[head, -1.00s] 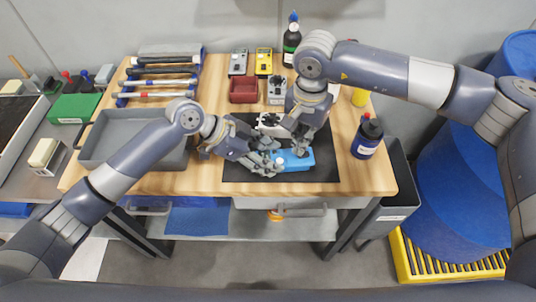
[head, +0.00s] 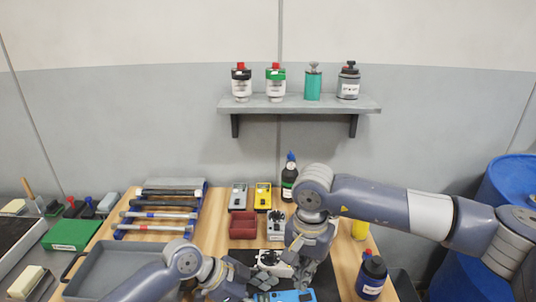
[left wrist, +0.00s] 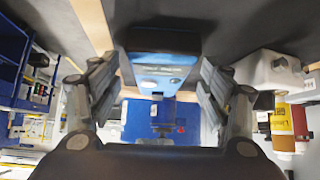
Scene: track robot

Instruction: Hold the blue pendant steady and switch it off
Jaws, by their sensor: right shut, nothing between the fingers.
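The blue pendant (head: 292,295) lies on the black mat (head: 325,283) at the bottom edge of the head view, mostly cut off. In the left wrist view the pendant (left wrist: 162,70) lies between the two fingers of my left gripper (left wrist: 158,80), one finger along each side. I cannot tell whether both fingers press on it. The left gripper (head: 265,279) is at the pendant's left end in the head view. My right gripper (head: 300,276) is shut and empty, pointing down above or close to the pendant's top. Whether it touches is hidden, as is the switch's state.
A white device (head: 272,262) sits just behind the pendant. A dark blue bottle (head: 371,277) stands at the right, a grey tray (head: 125,262) at the left.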

